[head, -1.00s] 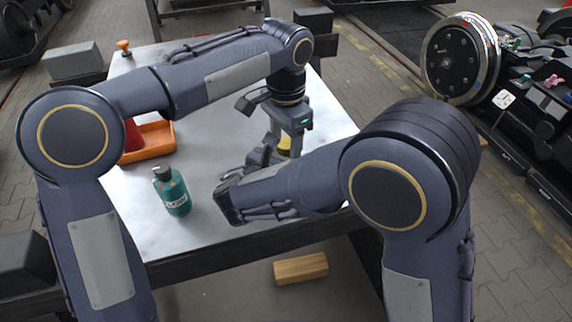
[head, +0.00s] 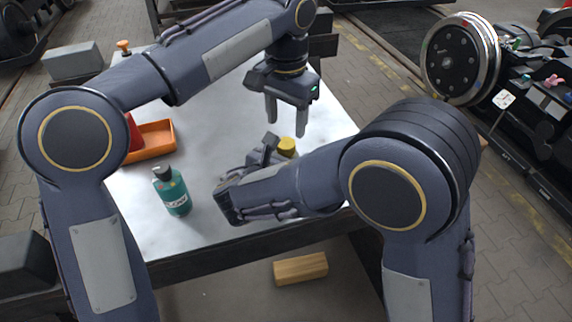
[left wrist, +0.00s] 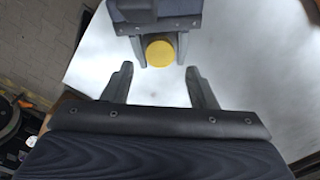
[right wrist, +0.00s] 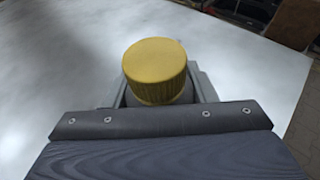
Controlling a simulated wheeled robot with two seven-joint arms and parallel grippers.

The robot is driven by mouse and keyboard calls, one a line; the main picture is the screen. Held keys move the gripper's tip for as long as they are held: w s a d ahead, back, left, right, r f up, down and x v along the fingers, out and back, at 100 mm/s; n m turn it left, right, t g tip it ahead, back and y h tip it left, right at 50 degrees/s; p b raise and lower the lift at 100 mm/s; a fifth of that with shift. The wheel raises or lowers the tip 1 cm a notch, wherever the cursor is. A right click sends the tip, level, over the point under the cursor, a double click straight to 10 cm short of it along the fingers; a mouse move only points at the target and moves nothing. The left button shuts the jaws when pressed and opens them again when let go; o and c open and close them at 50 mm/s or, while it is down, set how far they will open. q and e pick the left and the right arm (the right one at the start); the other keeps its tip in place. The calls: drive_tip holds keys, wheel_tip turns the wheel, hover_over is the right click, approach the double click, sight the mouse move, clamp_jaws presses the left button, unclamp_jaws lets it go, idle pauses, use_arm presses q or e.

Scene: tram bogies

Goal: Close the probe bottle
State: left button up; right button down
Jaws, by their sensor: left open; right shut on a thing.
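The probe bottle's round yellow ribbed cap (right wrist: 156,72) shows close up in the right wrist view. It also shows in the head view (head: 287,146) and the left wrist view (left wrist: 160,54). The cap sits on top of a greyish body, mostly hidden by my right gripper; I cannot tell how tightly it sits. My right gripper (head: 272,152) is shut on the bottle, just below the cap. My left gripper (head: 287,128) is open and empty, fingers pointing down above the cap and apart from it. Its two spread fingers also show in the left wrist view (left wrist: 159,72).
A teal bottle (head: 175,194) with a black top stands at the table's near left. A wooden block (head: 301,269) lies below the near edge.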

sight(286, 142)
use_arm(q)
wheel_tip(286, 142, up, 2)
drive_tip(key=n, duration=0.6)
drive_tip(key=shift+r+n, duration=0.15)
drive_tip(key=shift+n, duration=0.15)
drive_tip(key=shift+f, duration=4.05)
